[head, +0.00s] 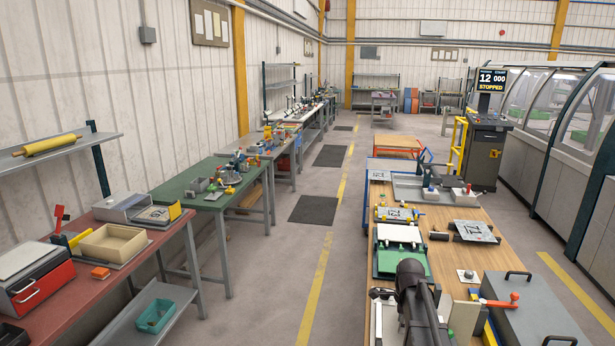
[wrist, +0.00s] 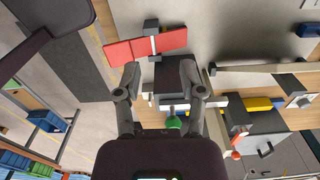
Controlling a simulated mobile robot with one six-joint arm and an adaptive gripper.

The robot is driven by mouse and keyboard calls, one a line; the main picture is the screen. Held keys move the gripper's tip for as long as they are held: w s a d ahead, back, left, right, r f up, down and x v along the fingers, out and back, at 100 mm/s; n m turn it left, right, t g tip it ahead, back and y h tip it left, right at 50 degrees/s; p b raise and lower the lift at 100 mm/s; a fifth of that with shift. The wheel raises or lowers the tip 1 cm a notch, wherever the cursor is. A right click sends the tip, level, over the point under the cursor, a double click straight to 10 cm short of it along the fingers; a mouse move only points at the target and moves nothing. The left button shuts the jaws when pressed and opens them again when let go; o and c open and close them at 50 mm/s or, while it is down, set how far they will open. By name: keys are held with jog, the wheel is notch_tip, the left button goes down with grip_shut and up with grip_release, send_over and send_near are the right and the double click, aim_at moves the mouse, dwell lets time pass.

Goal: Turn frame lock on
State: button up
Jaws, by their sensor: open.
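No part in view is labelled as the frame lock, so I cannot tell which it is. In the wrist view my gripper (wrist: 159,74) is open, its two fingers apart. A dark block (wrist: 168,80) and a red panel with a pale strip (wrist: 120,53) show between and beyond the fingertips. A green knob (wrist: 172,122) shows between the fingers nearer the palm. I cannot tell whether the fingers touch anything. An orange-red knobbed lever (head: 513,298) is at the wooden bench's near right in the head view. The fingertips are not clear in the head view.
The wooden bench (head: 455,262) carries a green fixture (head: 388,262), marked plates (head: 473,231) and a grey lidded box with black handles (head: 545,312). A machine console (head: 489,150) with a STOPPED display (head: 490,86) stands behind.

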jog(key=s+a+f+n+b, duration=0.5)
jog(key=s+f+n+b, duration=0.2)
jog(key=n, duration=0.3)
jog(key=s+a+f+n+b, duration=0.5)
jog(key=s+f+n+b, duration=0.3)
jog(key=s+f+n, duration=0.1)
jog(key=shift+s+a+f+n, duration=0.2)
jog(key=shift+s+a+n, duration=0.1)
jog(key=shift+n, duration=0.6)
jog(key=shift+w, duration=0.1)
